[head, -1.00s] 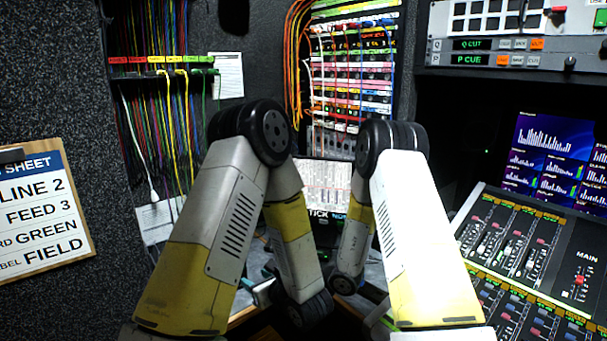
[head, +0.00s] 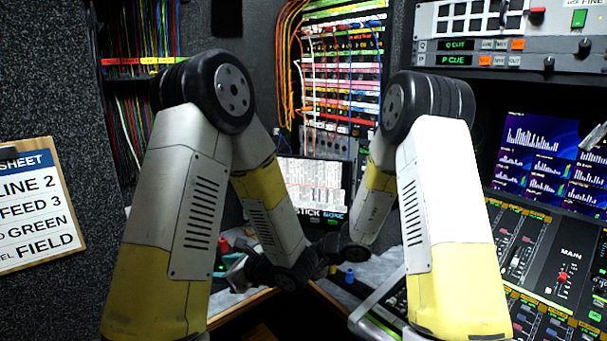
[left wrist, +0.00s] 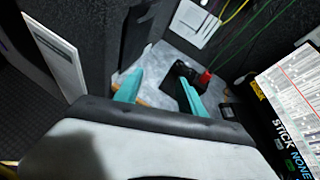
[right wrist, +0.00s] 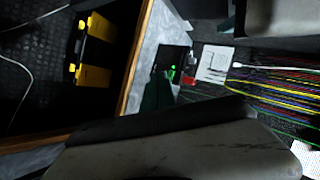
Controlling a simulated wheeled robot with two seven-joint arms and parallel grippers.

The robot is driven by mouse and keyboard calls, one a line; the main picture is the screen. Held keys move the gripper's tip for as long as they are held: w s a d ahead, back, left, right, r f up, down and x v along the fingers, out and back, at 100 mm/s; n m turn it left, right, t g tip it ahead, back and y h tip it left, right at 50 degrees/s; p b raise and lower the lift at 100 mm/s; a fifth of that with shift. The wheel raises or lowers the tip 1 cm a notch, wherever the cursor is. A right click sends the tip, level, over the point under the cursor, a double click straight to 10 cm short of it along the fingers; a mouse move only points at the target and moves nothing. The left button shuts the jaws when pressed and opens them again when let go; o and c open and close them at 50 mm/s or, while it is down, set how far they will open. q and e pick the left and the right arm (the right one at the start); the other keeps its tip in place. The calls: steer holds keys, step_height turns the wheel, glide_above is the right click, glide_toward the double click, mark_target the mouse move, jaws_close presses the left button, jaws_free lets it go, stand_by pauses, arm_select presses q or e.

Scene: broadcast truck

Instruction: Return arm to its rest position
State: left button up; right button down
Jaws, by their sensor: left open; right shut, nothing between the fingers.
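Both my arms stand with raised elbows in the head view, forearms slanting down and inward to the desk. My left gripper (head: 234,270) is low in the middle, over the desk, partly hidden by its wrist. In the left wrist view its teal fingers (left wrist: 160,78) are apart with nothing held between them, over the grey desk top. My right gripper is largely hidden in the head view, behind the crossing wrists. In the right wrist view its dark teal fingers (right wrist: 156,88) are together and empty, above the grey desk near its wooden edge.
A patch bay (head: 345,75) with coloured cables stands behind. A labelled screen (head: 310,180) sits between the forearms. A mixing console (head: 550,265) is at right, close to my right arm. A clipboard sheet (head: 35,210) hangs left.

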arm_select(q)
steer(key=s+a+r+n+g+h, duration=0.4)
steer(key=s+r+n+g, duration=0.3)
steer(key=s+n, duration=0.65)
arm_select(e)
steer(key=s+d+r+n+g+h, duration=0.1)
steer(key=s+d+r+n, duration=0.15)
steer(key=s+r, duration=0.5)
steer(key=s+d+r+n, duration=0.1)
steer(key=s+d+r, duration=0.3)
steer(key=r, duration=0.6)
arm_select(q)
steer(key=s+d+r+n+t+h, duration=0.4)
steer(key=d+r+n+t+h, duration=0.2)
steer(key=r, duration=0.6)
steer(key=shift+d+n+h, duration=1.25)
steer(key=shift+d+h, duration=0.35)
steer(key=shift+d, duration=0.35)
arm_select(e)
steer(key=s+d+r+t+h, duration=0.1)
steer(key=s+d+r+h, duration=0.2)
steer(key=s+d, duration=0.3)
steer(key=s+d+r+m+t+h, duration=0.1)
steer(key=s+d+r+t+h, duration=0.1)
steer(key=s+d, duration=0.4)
steer(key=shift+d+r+h, duration=0.75)
steer(key=shift+d+h, duration=0.15)
steer(key=shift+d, duration=0.15)
arm_select(q)
steer(key=shift+s+r, duration=0.1)
